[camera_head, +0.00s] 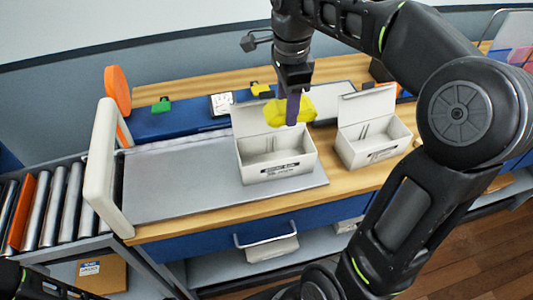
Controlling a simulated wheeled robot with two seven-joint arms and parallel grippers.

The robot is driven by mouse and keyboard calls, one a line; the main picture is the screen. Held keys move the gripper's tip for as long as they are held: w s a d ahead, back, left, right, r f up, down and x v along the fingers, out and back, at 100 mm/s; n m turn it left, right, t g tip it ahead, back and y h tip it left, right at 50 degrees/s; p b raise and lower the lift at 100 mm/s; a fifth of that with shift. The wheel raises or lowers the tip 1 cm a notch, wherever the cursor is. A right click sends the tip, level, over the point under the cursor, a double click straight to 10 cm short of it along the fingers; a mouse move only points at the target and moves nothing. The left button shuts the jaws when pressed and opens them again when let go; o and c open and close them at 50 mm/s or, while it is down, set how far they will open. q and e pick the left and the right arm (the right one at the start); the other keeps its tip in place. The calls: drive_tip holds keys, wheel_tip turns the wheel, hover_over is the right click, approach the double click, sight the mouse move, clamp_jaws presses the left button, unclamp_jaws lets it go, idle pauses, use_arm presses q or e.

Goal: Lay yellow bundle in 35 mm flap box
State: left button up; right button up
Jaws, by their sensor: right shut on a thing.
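My right gripper (293,108) points down and is shut on the yellow bundle (274,112). It holds the bundle above the left one of two open white flap boxes (277,173). This box stands on a grey plate, its lid raised at the back and a dark label on its front. The second white flap box (372,150) stands to its right, also with its lid up. The sizes on the labels are too small to read. The bundle hides part of the left box's lid. My left gripper is not in view; only a dark arm part shows at the lower left.
The grey plate (175,182) lies on the wooden bench and is bare left of the boxes. A white upright frame (101,165) stands at its left end. A roller conveyor (55,205) lies farther left. Small green and yellow things sit on a blue strip behind.

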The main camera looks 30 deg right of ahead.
drive_tip(key=shift+s, duration=0.15)
approach(286, 141)
drive_tip(key=shift+s+a+r, duration=0.1)
drive_tip(key=shift+s+a, duration=1.4)
drive_tip(key=shift+s, duration=0.25)
wheel_tip(286, 141, down, 4)
drive_tip(key=shift+r, duration=0.15)
drive_tip(key=shift+f+b, duration=0.3)
drive_tip(key=shift+f, duration=0.25)
drive_tip(key=shift+f, duration=0.1)
